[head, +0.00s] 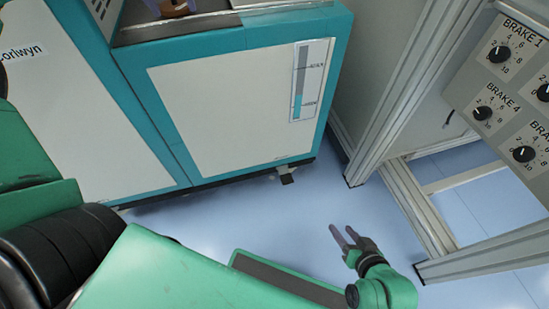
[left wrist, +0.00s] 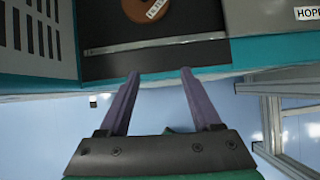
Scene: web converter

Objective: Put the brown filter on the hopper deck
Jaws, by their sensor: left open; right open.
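The brown filter (left wrist: 148,8) is a round piece with a white tag, lying on a dark recessed surface of the teal machine, cut off by the top edge of the left wrist view. A brown thing that looks like it shows at the top of the head view (head: 174,6). A grey surface (left wrist: 262,20) with a label starting "HOPP" is to the right of it. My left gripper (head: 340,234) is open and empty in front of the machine. In the left wrist view its purple fingers (left wrist: 156,75) point toward the filter, apart from it. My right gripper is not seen.
A metal strip (left wrist: 155,43) crosses the dark surface in front of the filter. A vented panel (left wrist: 32,30) is at its left. A metal frame (head: 400,200) and a brake dial panel (head: 505,80) stand at the right. The blue floor (head: 270,220) is clear.

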